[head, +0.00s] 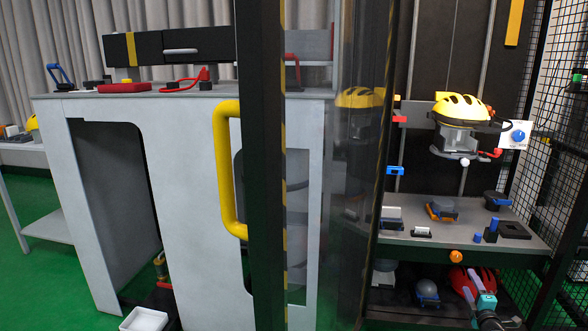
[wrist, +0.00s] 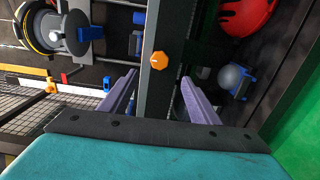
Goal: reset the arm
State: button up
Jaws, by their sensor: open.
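My gripper (head: 472,284) is low at the right of the head view, below the front edge of the shelf inside the tower. In the wrist view its two purple fingers (wrist: 160,80) are spread apart with nothing between them. An orange knob (head: 455,256) sits on the shelf's front edge. It also shows in the wrist view (wrist: 159,60), ahead of the gap between the fingers and apart from them. My gripper's teal body fills the bottom of the wrist view.
A yellow helmet (head: 462,108) sits on a carriage above the shelf (head: 520,237). A red helmet (head: 461,282) and a grey dome (head: 427,289) lie below the shelf. A dark door frame with a yellow handle (head: 228,170) stands left. Black mesh (head: 562,150) closes the right side.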

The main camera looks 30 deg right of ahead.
aim_at(456, 259)
jog(key=b+x, duration=0.3)
jog(key=x, duration=1.1)
jog(key=shift+b, duration=0.4)
jog(key=shift+s+a+r+m+p, duration=0.1)
jog(key=shift+a+m+p, duration=0.05)
jog(key=shift+m+p, duration=0.75)
jog(key=shift+m, duration=1.8)
jog(key=shift+a, duration=0.15)
